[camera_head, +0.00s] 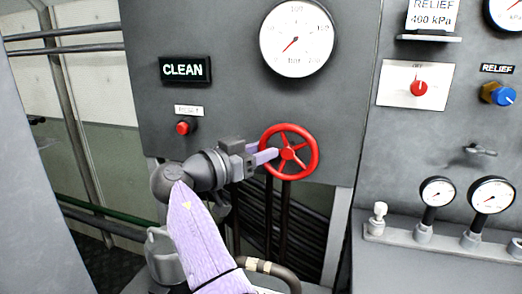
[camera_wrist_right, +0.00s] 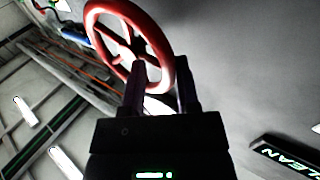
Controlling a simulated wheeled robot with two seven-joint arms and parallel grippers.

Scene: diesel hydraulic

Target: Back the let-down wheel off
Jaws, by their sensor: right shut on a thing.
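The let-down wheel is the red spoked handwheel (camera_head: 313,153) on the grey panel, below the large gauge in the head view. It also fills the upper middle of the right wrist view (camera_wrist_right: 101,10). My right gripper (camera_head: 275,153) comes from the left and is at the wheel. Its fingers (camera_wrist_right: 162,85) reach to the wheel's lower part and are shut on it; exactly which part lies between them is partly hidden. My left gripper is not in the head view.
A large gauge (camera_head: 297,39) sits above the wheel, its needle low left. Left are a lit CLEAN sign (camera_head: 185,69) and a red button (camera_head: 185,127). Right are a red knob (camera_head: 418,88), a blue relief knob (camera_head: 503,96) and small gauges (camera_head: 437,191). Dark pipes (camera_head: 285,215) run below.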

